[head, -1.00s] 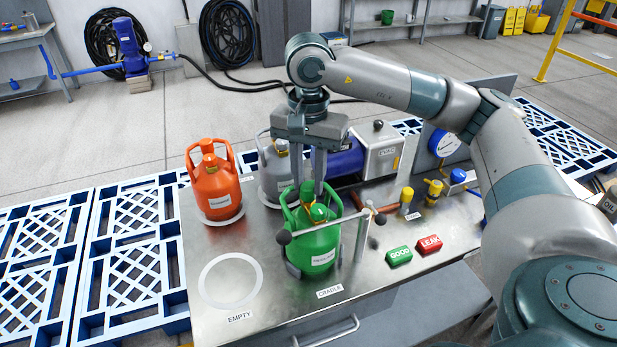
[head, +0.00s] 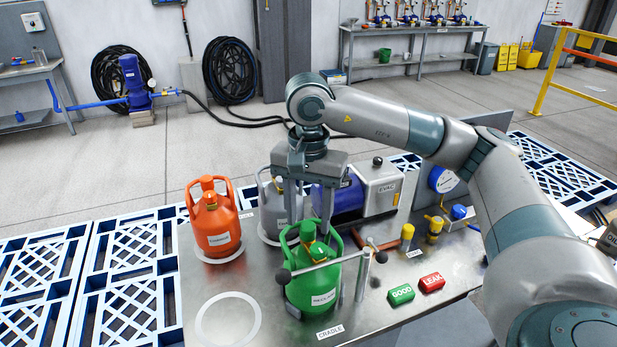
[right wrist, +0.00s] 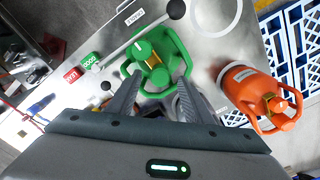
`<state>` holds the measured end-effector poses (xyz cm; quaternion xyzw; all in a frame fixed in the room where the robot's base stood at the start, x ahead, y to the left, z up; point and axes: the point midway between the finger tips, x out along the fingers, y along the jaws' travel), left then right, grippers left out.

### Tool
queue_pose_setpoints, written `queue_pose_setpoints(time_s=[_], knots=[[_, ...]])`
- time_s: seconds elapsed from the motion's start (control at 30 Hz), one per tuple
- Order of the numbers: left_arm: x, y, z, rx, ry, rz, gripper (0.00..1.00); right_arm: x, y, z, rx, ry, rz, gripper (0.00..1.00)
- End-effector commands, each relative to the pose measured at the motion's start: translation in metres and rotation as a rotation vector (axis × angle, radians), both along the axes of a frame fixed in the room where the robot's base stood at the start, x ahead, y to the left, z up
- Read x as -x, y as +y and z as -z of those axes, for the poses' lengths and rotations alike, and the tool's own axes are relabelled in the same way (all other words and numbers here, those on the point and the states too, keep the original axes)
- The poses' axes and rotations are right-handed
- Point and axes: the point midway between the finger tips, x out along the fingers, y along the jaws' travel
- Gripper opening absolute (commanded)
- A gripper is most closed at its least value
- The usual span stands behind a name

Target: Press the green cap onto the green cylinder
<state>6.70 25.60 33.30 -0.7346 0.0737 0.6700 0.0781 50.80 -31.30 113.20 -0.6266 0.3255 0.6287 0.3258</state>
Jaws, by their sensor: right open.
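The green cylinder (head: 312,287) stands upright at the front of the metal bench, behind a horizontal bar; it also shows in the right wrist view (right wrist: 171,50). A small green cap (head: 308,231) shows at the brass valve on its top, and in the right wrist view (right wrist: 143,48). I cannot tell whether the cap is fully seated. My right gripper (head: 306,218) points down over the cylinder's top, its two fingers apart with nothing held between them. In the right wrist view the fingers (right wrist: 158,82) reach toward the cylinder's handle ring. My left gripper is out of view.
An orange cylinder (head: 215,228) stands at left and a grey one (head: 273,205) behind. The blue-and-silver pump (head: 375,188) is close behind my gripper. GOOD (head: 401,294) and LEAK (head: 432,282) buttons are at right. The white ring marking (head: 228,298) is empty.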

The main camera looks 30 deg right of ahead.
Motion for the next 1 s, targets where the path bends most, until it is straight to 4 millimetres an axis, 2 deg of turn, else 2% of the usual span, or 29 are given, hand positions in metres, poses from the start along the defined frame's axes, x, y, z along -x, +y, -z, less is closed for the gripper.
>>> queue_pose_setpoints(time_s=[0.17, 0.4, 1.0], knots=[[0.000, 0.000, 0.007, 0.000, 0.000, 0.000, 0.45, -0.001, 0.000, -0.015, -0.001, -0.004, 0.001, 0.46], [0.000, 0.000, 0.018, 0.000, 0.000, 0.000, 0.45, -0.001, 0.000, -0.055, -0.002, -0.006, -0.001, 0.46], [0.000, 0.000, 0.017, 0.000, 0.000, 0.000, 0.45, -0.001, 0.000, -0.128, 0.000, -0.005, 0.000, 0.46]])
